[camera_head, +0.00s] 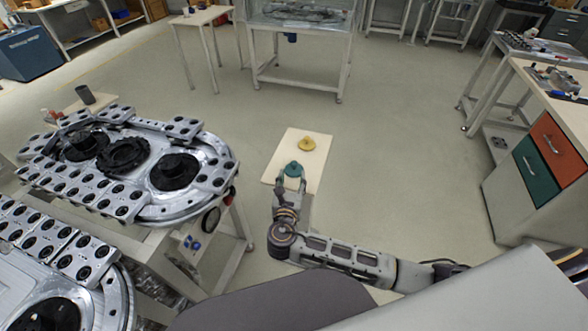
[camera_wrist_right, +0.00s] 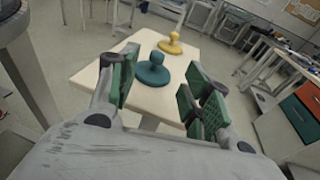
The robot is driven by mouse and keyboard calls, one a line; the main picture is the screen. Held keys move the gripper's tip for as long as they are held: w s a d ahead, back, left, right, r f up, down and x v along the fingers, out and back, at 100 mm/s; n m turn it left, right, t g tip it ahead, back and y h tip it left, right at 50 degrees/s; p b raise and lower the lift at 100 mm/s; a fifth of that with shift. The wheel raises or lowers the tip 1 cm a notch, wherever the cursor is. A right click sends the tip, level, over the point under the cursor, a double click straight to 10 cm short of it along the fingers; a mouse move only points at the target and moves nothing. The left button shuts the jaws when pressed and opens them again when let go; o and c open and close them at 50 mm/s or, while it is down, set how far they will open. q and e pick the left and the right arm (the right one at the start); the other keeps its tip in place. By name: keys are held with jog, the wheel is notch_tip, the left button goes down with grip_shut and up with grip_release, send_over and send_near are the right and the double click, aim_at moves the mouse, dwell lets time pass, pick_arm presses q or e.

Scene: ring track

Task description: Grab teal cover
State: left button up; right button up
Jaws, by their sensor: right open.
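The teal cover (camera_wrist_right: 153,72) is a round disc with a knob on top. It stands upright on a small pale table (camera_wrist_right: 95,75), between and a little beyond my right gripper's fingers in the right wrist view. In the head view the teal cover (camera_head: 293,170) shows just past the fingertips. My right gripper (camera_wrist_right: 158,88) is open and empty, with green pads on either side of the cover; in the head view it (camera_head: 290,185) reaches toward the table from below. I cannot tell whether a finger touches the cover. My left gripper is not in view.
A yellow cover (camera_head: 306,144) of similar shape stands behind the teal one on the same table. A ring track (camera_head: 215,150) with black discs fills the left side. A cabinet with orange and green drawers (camera_head: 540,160) stands at right. The floor between is clear.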

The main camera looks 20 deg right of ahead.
aim_at(294, 165)
jog(key=shift+x, duration=2.25)
jog(key=shift+x, duration=2.6)
jog(key=shift+a+f, duration=0.1)
jog(key=shift+a, duration=0.1)
grip_shut()
